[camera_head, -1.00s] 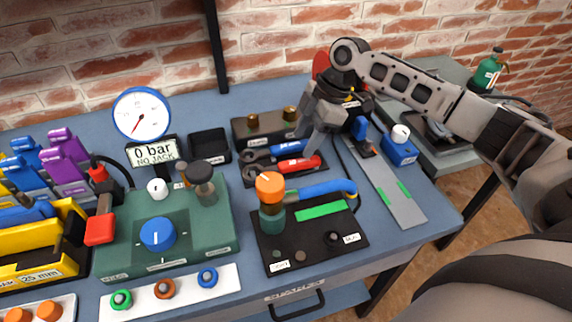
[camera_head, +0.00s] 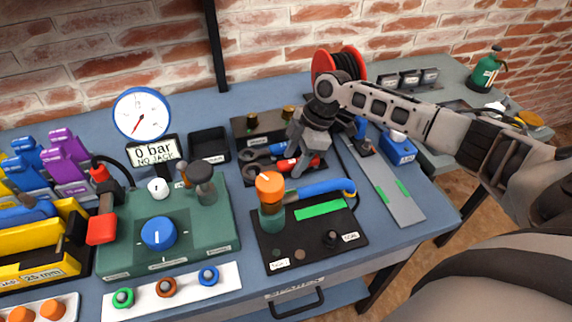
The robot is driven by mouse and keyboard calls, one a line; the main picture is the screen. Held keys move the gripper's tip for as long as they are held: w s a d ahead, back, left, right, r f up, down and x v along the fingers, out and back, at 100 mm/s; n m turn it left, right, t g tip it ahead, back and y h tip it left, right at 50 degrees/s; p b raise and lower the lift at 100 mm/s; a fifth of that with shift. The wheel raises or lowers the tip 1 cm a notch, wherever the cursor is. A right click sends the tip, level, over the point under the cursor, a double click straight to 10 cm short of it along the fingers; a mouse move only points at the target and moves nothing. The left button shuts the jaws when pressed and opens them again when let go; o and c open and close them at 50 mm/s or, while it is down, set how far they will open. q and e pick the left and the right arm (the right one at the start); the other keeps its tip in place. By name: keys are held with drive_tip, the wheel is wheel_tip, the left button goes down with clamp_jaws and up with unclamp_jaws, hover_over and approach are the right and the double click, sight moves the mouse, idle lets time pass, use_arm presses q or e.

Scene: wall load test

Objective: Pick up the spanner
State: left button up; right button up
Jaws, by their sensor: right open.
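Two spanners lie side by side on a dark holder on the bench in the head view. The one behind has a blue handle (camera_head: 279,150), partly hidden by my right gripper. The one in front has a red handle (camera_head: 314,163) and a dark jaw end to the left. My right gripper (camera_head: 297,163) points down over the handles, with its fingers close to the red one. It is open; I cannot tell whether it touches a spanner. My left gripper is out of view.
A black plate with an orange-topped post (camera_head: 270,186) and a blue-handled tool (camera_head: 325,187) stands just in front. A green gauge unit (camera_head: 200,233) is to the left. A red cable reel (camera_head: 355,66) stands behind my gripper. An empty black tray (camera_head: 209,146) is at the back.

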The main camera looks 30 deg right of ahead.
drive_tip(key=shift+f, duration=0.2)
idle(0.3)
clamp_jaws()
